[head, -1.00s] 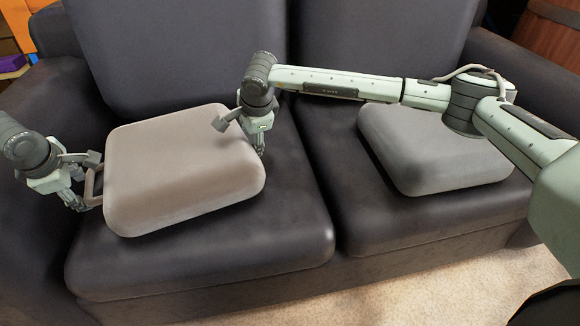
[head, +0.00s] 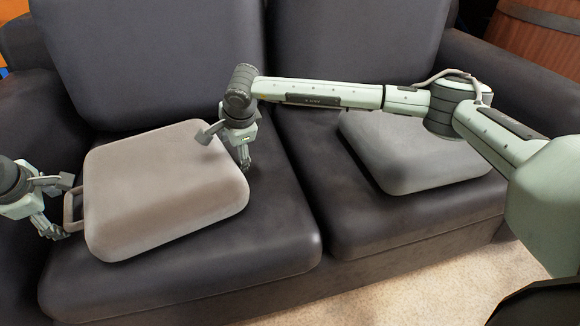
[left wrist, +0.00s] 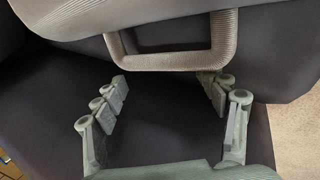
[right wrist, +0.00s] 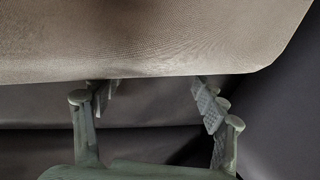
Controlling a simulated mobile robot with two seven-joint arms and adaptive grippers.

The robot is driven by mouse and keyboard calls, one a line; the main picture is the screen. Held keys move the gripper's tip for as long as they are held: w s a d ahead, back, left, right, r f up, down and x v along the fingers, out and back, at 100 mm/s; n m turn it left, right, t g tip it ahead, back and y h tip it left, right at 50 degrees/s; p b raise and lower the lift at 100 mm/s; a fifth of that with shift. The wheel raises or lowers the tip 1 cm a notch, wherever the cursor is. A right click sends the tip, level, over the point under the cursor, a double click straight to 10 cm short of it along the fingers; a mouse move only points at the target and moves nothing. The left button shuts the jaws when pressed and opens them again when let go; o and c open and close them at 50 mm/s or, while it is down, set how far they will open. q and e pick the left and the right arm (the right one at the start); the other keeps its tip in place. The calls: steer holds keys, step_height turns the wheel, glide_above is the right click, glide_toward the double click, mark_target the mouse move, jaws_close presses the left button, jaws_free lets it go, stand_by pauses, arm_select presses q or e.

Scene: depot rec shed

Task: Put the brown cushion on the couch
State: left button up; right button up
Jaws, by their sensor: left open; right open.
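The brown cushion (head: 165,190), pale brown with a loop handle (head: 73,207) on its left side, lies flat on the left seat of the dark couch (head: 200,277). My left gripper (head: 57,212) is open just left of the handle. In the left wrist view, the handle (left wrist: 176,62) lies just beyond the open fingers (left wrist: 163,88), not gripped. My right gripper (head: 229,150) is open at the cushion's right edge. In the right wrist view, the cushion (right wrist: 140,38) is just beyond its open fingertips (right wrist: 155,88); contact is unclear.
A grey cushion (head: 415,160) lies on the right seat, partly hidden behind my right arm. Couch backrests (head: 150,60) rise behind the seats. A wooden barrel (head: 535,40) stands at the back right. Light carpet (head: 440,280) shows in front.

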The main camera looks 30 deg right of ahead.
steer(key=shift+d, duration=0.1)
steer(key=shift+r, duration=0.2)
arm_select(q)
steer(key=v, duration=1.2)
arm_select(e)
steer(key=v, duration=1.1)
steer(key=shift+s+r, duration=0.25)
